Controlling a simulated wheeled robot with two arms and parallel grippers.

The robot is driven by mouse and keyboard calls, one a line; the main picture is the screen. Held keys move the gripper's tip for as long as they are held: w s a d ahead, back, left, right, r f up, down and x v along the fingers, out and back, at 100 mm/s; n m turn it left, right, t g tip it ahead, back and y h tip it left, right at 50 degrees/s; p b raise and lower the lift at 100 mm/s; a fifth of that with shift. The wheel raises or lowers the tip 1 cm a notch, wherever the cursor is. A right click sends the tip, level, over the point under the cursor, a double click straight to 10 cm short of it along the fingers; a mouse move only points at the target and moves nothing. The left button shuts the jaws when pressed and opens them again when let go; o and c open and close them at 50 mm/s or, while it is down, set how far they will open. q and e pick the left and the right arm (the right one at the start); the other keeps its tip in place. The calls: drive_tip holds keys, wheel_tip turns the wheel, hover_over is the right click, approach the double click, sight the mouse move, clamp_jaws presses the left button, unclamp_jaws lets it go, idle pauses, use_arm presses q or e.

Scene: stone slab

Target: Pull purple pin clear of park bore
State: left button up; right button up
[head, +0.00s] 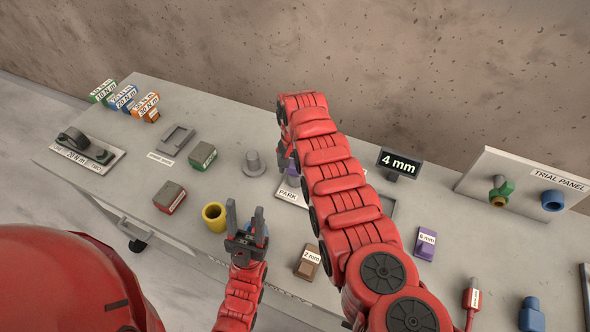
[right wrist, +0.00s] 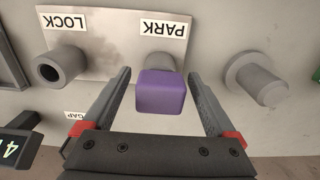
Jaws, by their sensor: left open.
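The purple pin (right wrist: 161,92) has a squared purple head and sits at the grey boss under the PARK label (right wrist: 165,29) in the right wrist view. My right gripper (right wrist: 159,76) is open, with one finger on each side of the pin's head and a visible gap at both sides. How deep the pin sits in the bore is hidden by its head. The LOCK boss (right wrist: 62,65) beside it shows an empty dark bore. In the head view my right arm covers most of this area. My left gripper (head: 246,210) is open, fingers pointing up, over the slab's front part.
A grey flanged peg (head: 254,164) stands near PARK. A yellow cup (head: 214,216) and a green-sided block (head: 203,156) are left. A brown 2 mm block (head: 308,262), purple block (head: 425,244) and 4 mm display (head: 398,164) are right. A trial panel (head: 525,185) stands far right.

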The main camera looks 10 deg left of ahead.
sight(295, 164)
clamp_jaws()
drive_tip(key=shift+r, duration=0.15)
drive_tip(key=shift+r+p, duration=2.3)
drive_tip(key=shift+r, duration=0.4)
drive_tip(key=shift+r, duration=0.1)
drive_tip(key=shift+r+p, duration=1)
drive_tip(key=shift+r, duration=2)
